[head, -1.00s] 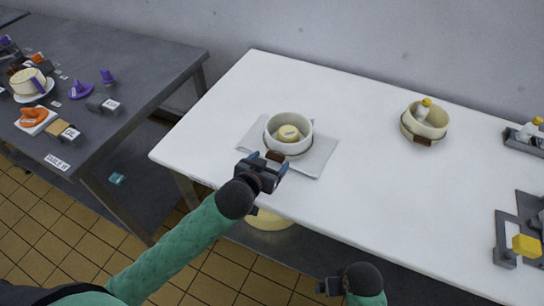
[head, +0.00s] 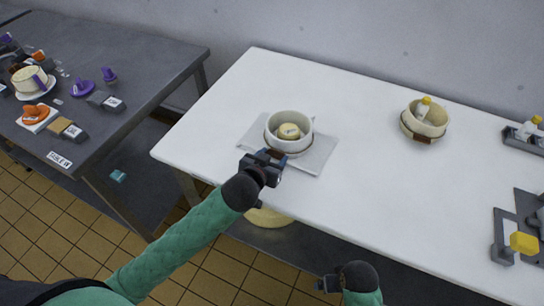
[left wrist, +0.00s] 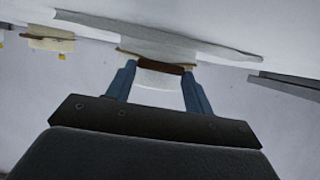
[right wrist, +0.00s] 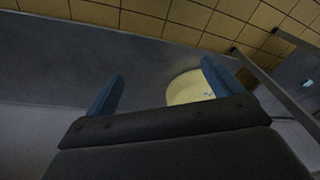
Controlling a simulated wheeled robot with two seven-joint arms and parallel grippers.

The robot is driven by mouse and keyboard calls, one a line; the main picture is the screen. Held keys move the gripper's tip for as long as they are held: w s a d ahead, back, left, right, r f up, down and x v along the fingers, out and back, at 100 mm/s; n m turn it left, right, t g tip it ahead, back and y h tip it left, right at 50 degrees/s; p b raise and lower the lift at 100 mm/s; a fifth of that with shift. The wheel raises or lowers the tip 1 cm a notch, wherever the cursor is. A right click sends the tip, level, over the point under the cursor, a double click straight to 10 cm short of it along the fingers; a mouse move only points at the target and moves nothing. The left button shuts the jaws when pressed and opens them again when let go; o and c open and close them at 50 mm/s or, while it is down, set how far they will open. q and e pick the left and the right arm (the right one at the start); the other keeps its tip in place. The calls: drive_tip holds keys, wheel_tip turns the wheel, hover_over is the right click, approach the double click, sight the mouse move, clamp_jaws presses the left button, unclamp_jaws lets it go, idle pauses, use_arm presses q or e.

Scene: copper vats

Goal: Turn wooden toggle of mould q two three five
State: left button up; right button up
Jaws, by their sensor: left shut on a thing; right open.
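A cream round mould (head: 289,146) with a pale lump (head: 289,131) inside stands on a grey-white sheet (head: 318,160) near the front left of the white table. My left gripper (head: 265,160) is at its front side. In the left wrist view, the brown wooden toggle (left wrist: 164,68) on the mould's side sits between the fingertips, and the gripper is shut on it. In the head view the gripper largely hides the toggle. No mould number is legible. My right gripper (head: 328,285) is open and empty, low in front of the table.
Grey fixtures (head: 504,238) line the right side. A dark table (head: 150,65) with several small objects stands left. A pale yellow round thing (head: 268,217) is below the white table.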

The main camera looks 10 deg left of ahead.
use_arm(q)
drive_tip(key=m+y+p, duration=0.2)
drive_tip(key=m+p, duration=0.1)
drive_tip(key=shift+s+d+f+m+t, duration=0.1)
drive_tip(key=shift+d+m+t, duration=0.2)
drive_tip(key=shift+d+t, duration=0.1)
drive_tip(key=shift+f+m+t+y+p, duration=0.1)
drive_tip(key=shift+m+t+y+p, duration=0.2)
drive_tip(key=shift+m+y+p, duration=0.2)
use_arm(e)
wheel_tip(320, 180, down, 17)
drive_tip(key=s+d, duration=0.1)
drive_tip(key=shift+r, duration=0.1)
use_arm(q)
drive_tip(key=o, duration=1)
drive_tip(key=shift+s, duration=0.1)
use_arm(e)
drive_tip(key=shift+s, duration=0.1)
